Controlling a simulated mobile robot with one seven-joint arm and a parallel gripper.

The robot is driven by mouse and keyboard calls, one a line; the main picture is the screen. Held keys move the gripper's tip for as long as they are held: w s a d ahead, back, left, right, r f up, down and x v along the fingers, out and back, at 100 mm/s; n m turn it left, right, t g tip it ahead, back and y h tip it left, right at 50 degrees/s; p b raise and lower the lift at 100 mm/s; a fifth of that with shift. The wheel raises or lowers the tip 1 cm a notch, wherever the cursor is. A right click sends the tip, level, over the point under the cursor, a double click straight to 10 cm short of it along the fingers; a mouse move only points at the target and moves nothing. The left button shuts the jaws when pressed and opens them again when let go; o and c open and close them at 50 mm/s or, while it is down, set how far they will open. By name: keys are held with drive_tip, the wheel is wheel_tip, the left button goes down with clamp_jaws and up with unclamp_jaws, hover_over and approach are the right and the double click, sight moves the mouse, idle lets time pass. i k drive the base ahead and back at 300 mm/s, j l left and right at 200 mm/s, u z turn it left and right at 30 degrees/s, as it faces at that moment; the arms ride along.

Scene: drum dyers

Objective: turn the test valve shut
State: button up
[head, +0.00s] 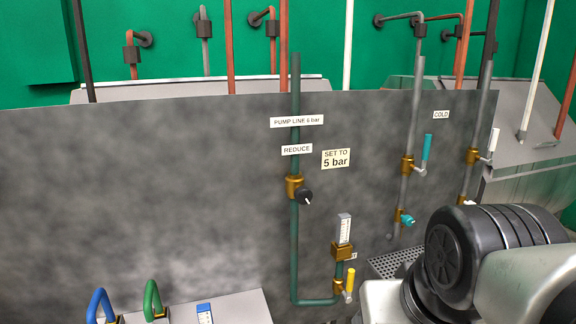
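A small brass valve (338,286) with a yellow lever (350,280) sits low on the green pump-line pipe, under a brass block with a clear upright gauge (344,230). The yellow lever stands nearly upright, roughly along the short vertical pipe. A small white label beside it is mostly hidden, so I cannot read whether it names the test valve. My arm covers the lower right, close to the right of this valve. My gripper is not in view.
Teal-handled (426,147) and white-handled (492,139) valves stand to the right. Blue (101,302) and green (151,296) handles are lower left.

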sight(351, 272)
drive_tip(key=z, duration=0.25)
drive_tip(key=j+z, duration=0.1)
drive_tip(key=j, duration=0.25)
drive_tip(key=k+l+u, duration=0.1)
drive_tip(key=l+u, duration=0.3)
drive_tip(key=l, duration=0.55)
drive_tip(key=u, duration=2.1)
drive_tip(key=l+z, duration=0.1)
drive_tip(key=z, duration=0.3)
drive_tip(key=l+z, duration=0.1)
drive_tip(key=z, duration=0.65)
drive_tip(key=l+z, duration=0.15)
drive_tip(key=z, duration=0.25)
drive_tip(key=i+l, duration=0.25)
drive_tip(key=l, duration=0.15)
drive_tip(key=i+l, duration=0.3)
drive_tip(key=k+l, duration=0.05)
drive_tip(key=l, duration=0.05)
